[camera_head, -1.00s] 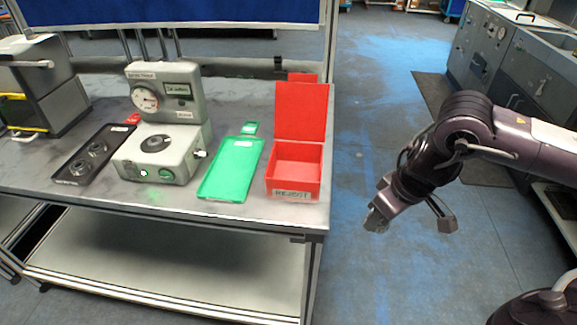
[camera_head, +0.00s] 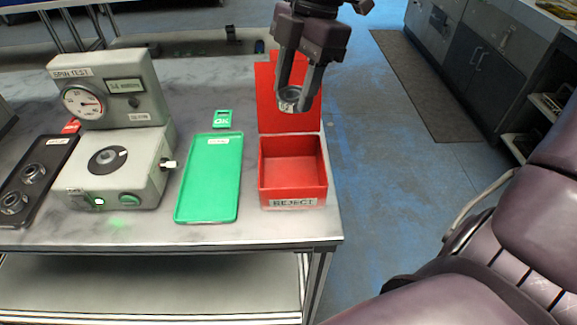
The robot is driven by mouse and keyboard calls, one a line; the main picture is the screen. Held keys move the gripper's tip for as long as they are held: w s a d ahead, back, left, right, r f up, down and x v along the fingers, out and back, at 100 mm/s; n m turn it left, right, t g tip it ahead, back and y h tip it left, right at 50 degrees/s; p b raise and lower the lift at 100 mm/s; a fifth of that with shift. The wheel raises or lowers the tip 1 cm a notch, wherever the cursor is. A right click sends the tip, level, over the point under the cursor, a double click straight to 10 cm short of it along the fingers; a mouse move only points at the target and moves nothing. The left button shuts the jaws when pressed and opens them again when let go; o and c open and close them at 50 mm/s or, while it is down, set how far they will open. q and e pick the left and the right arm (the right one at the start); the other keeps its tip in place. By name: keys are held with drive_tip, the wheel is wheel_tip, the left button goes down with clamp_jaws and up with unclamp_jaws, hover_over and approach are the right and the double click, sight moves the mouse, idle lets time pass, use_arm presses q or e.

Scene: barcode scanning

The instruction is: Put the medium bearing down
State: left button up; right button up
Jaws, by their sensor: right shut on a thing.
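My right gripper (camera_head: 296,92) points down in front of the raised lid of the red REJECT box (camera_head: 293,203), above the box's open compartment. It is shut on a small metal ring-shaped bearing (camera_head: 288,103), held between the fingertips. The compartment below looks empty. Two more bearings lie on the black tray (camera_head: 50,150) at the left: one (camera_head: 33,173) farther back and one (camera_head: 13,202) nearer. The green tray (camera_head: 212,175) left of the red box is empty. My left gripper is not in view.
A grey spin test machine (camera_head: 120,165) with a dial stands between the black and green trays. A small green OK tag (camera_head: 222,119) lies behind the green tray. The table edge runs just right of the red box, with blue floor beyond.

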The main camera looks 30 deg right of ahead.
hover_over(290, 181)
drive_tip(key=f, duration=0.8)
drive_tip(key=d+f, duration=0.1)
drive_tip(key=f, duration=0.3)
drive_tip(key=shift+f, duration=0.95)
wheel_tip(290, 181, down, 4)
drive_tip(key=shift+f+b, duration=0.6)
drive_tip(key=shift+b, duration=0.05)
drive_tip(key=o, duration=1.2)
